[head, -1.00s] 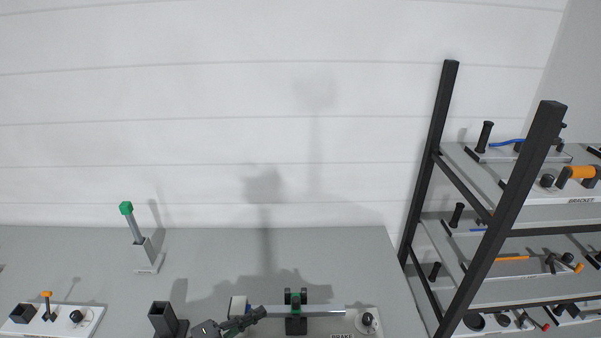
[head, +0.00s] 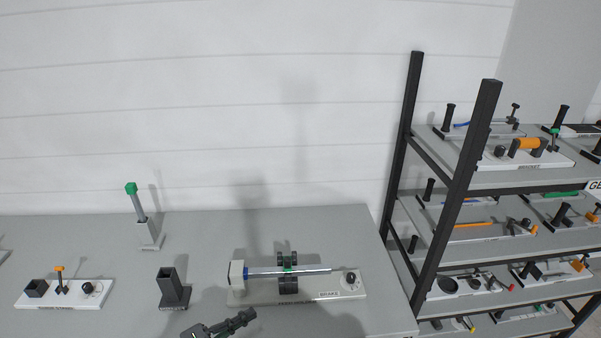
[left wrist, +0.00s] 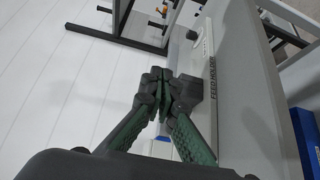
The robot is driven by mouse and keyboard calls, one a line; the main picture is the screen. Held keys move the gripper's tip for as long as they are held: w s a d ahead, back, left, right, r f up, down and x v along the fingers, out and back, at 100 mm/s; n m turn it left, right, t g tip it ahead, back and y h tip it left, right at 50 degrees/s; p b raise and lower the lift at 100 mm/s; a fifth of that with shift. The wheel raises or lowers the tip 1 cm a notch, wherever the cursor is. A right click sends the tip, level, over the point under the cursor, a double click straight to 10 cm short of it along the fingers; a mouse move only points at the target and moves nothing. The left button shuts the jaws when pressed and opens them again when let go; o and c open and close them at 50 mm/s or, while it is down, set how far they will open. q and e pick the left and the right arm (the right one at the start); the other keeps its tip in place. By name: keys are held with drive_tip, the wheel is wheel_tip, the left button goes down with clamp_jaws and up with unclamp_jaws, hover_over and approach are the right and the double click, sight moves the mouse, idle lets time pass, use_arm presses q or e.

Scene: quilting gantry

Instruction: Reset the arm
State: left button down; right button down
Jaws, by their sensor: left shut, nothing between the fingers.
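My right gripper is not in view.
A black-framed shelf (head: 457,200) with several fixtures stands right.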

use_arm(q)
drive_tip(key=s+a+f+m+g+y, duration=0.1)
drive_tip(key=s+a+f+m+y, duration=0.15)
drive_tip(key=s+f, duration=0.4)
drive_tip(key=s+a+f+m+g+y, duration=0.2)
drive_tip(key=s+f+m+y, duration=0.2)
drive_tip(key=f, duration=0.6)
drive_tip(key=s+a+f+m+g+y, duration=0.15)
drive_tip(key=s+a+f+y, duration=0.25)
drive_tip(key=s+a, duration=0.5)
drive_tip(key=s+a+f+g+y, duration=0.35)
drive_tip(key=s+a, duration=0.35)
drive_tip(key=s, duration=0.3)
wheel_tip(320, 180, down, 30)
drive_tip(key=s+d+m+g, duration=0.1)
drive_tip(key=s+d, duration=0.1)
drive_tip(key=s, duration=0.1)
drive_tip(key=s+f+g, duration=0.1)
drive_tip(key=s+f, duration=1.6)
drive_tip(key=s, duration=0.1)
drive_tip(key=shift+s+a+f+m, duration=0.15)
drive_tip(key=shift+s+a+m, duration=0.05)
drive_tip(key=shift+s+m, duration=0.15)
